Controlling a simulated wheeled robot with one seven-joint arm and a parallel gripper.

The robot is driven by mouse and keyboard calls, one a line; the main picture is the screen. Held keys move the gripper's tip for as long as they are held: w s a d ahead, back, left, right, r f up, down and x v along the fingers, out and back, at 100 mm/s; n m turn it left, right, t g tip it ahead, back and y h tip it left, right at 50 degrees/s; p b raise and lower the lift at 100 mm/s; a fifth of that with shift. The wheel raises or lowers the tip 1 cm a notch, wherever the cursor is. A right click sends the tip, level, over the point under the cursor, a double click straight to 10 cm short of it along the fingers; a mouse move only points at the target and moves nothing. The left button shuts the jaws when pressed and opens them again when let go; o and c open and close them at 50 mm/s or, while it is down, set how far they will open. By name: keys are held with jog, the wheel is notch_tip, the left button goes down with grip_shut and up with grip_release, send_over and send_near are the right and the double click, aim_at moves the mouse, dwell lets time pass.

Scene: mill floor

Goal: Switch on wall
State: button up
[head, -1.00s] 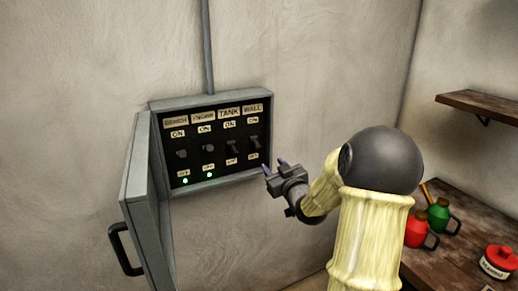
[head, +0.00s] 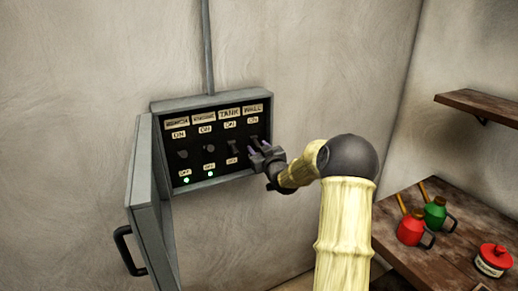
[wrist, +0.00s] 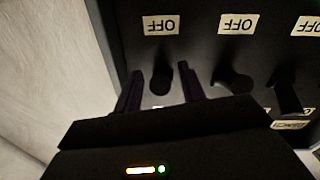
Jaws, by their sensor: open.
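The open switch box (head: 211,100) on the wall has a row of levers under the labels BENCH, a blurred one, TANK and WALL. The WALL switch (wrist: 162,80) is the rightmost in the head view, partly hidden there by my gripper (head: 260,146). In the upside-down wrist view it is the leftmost lever, near the OFF label (wrist: 161,25). My gripper (wrist: 160,91) is open, with one fingertip on each side of this lever. I cannot tell whether they touch it. The TANK switch (wrist: 234,82) is just beside the right finger.
Green lamps (head: 186,180) glow below the two left switches; I see none lit under TANK or WALL. The box door (head: 148,210) hangs open at left.

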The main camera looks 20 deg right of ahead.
grip_shut()
